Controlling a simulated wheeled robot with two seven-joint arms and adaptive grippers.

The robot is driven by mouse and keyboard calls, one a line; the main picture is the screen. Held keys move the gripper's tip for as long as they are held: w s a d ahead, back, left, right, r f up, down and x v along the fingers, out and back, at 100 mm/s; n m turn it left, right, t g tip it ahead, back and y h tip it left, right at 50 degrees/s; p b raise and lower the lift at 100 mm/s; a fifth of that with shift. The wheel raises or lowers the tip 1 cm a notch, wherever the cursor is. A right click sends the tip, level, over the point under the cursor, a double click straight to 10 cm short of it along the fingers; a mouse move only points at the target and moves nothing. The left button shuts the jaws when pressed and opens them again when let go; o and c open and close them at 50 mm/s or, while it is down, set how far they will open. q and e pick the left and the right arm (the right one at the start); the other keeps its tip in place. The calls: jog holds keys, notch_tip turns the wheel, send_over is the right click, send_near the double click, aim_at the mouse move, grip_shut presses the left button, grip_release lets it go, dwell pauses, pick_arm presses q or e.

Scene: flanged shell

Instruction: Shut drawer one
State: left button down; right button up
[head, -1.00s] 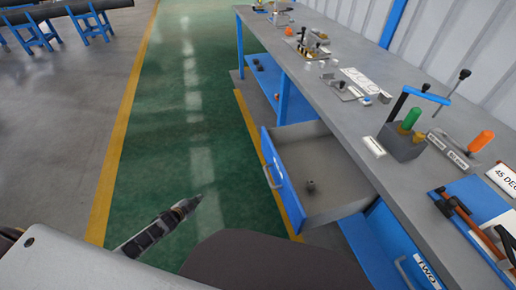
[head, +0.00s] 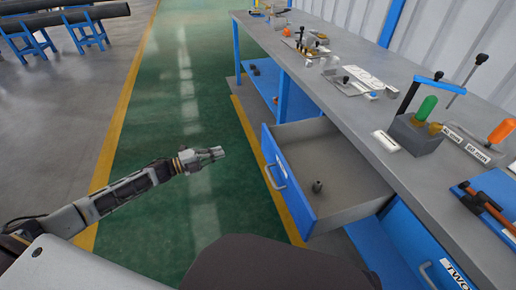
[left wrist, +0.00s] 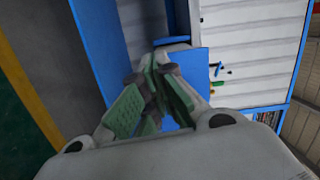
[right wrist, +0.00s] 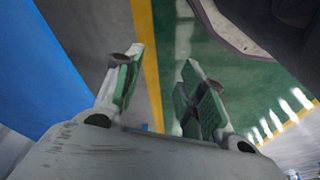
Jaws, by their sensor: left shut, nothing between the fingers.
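The open drawer (head: 294,194) sticks out from under the workbench, with a blue front and a pale handle (head: 275,175). I see no number on it. A small dark metal part (head: 317,187) stands on its grey floor. My left gripper (head: 221,152) is shut and empty, held over the green floor to the left of the drawer front and apart from it. Its closed fingers also show in the left wrist view (left wrist: 157,72). My right gripper (right wrist: 160,65) is open and empty in the right wrist view; it is out of the head view.
The grey workbench (head: 365,115) holds a block with coloured-handled tools (head: 415,130) and several small parts. A blue front labelled TWO (head: 435,255) is below, at lower right. The green walkway (head: 190,90) left of the drawer is clear.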

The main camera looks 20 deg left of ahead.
pick_arm(q)
jog(key=shift+s+d+r+m+g+h+b, duration=0.15)
jog(key=shift+s+d+r+m+g+h, duration=0.1)
jog(key=shift+d+r+m+g+h, duration=0.25)
jog(key=shift+s+d+r+m+g+h+b, duration=0.2)
jog(key=shift+s+d+r+m+g, duration=0.1)
jog(key=shift+d+r+m, duration=0.25)
jog(key=shift+s+d+r+m+g+h+b, duration=0.15)
jog(key=shift+s+d+r+m+g+h, duration=0.2)
jog(key=shift+m, duration=0.3)
pick_arm(e)
jog(key=shift+s+a+r, duration=0.1)
jog(key=shift+a+r, duration=0.05)
jog(key=shift+r, duration=0.65)
jog(key=shift+a+r, duration=0.1)
jog(key=shift+r, duration=0.7)
pick_arm(q)
jog(key=shift+w+d, duration=0.1)
jog(key=shift+w, duration=0.1)
jog(key=b, duration=0.1)
send_near(264, 143)
jog(key=shift+b+x, duration=0.5)
jog(key=shift+x, duration=3)
jog(key=shift+w+f, duration=0.1)
jog(key=shift+w, duration=0.05)
pick_arm(e)
jog(key=r, duration=0.3)
jog(key=shift+a+r+t+y, duration=0.3)
jog(key=shift+t, duration=0.1)
jog(key=shift+w, duration=0.2)
